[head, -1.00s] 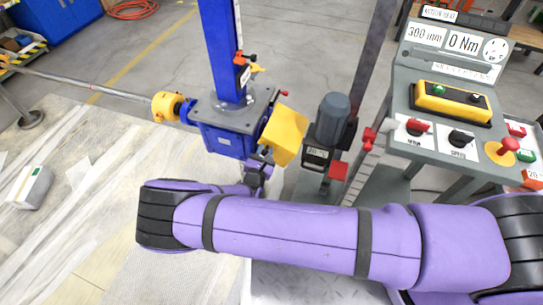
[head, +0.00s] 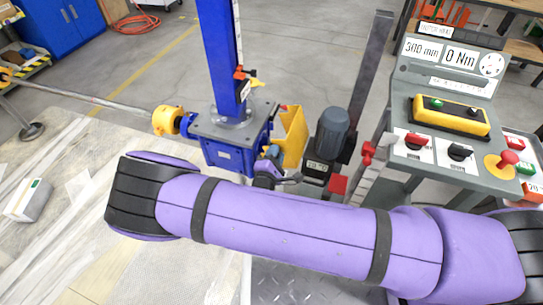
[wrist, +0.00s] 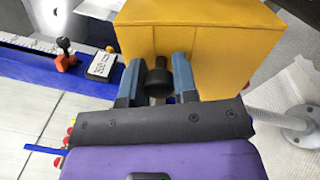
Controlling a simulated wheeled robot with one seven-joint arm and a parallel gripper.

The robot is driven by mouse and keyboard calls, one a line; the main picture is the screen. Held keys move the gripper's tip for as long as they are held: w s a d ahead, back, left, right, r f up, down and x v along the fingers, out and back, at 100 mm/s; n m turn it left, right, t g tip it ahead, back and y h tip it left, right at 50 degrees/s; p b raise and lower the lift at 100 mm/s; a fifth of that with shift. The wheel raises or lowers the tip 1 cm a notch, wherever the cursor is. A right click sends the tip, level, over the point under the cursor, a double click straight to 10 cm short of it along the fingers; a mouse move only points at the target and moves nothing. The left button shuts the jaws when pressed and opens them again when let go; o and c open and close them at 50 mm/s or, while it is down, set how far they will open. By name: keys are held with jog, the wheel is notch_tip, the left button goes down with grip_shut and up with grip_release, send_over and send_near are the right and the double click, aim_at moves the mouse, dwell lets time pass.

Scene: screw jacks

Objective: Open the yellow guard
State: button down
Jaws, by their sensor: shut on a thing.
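The yellow guard (head: 291,135) is on the right side of the blue screw jack (head: 228,140) in the head view. It stands tilted, and its hollow inner side seems to show. In the wrist view the guard (wrist: 195,35) fills the top middle. A black knob (wrist: 158,78) on its face sits between the two blue fingers of my gripper (wrist: 160,75), which is shut on it. In the head view my gripper (head: 272,168) is at the guard's lower left, partly hidden by my purple arm. What lies behind the guard is hidden.
A grey motor (head: 330,135) stands close to the right of the guard. The control panel (head: 440,150) with buttons is further right. A yellow coupling (head: 168,121) and long shaft (head: 80,97) extend left of the jack. A white box (head: 28,201) lies at far left.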

jog(key=shift+s+d+r+m, duration=0.15)
jog(key=shift+d+r+m, duration=0.25)
jog(key=shift+m, duration=0.2)
jog(key=c, duration=1.2)
grip_release()
jog(key=shift+s, duration=0.15)
jog(key=v, duration=1)
jog(key=shift+s+a+f, duration=0.1)
jog(key=shift+s+a, duration=0.05)
jog(key=shift+s, duration=0.1)
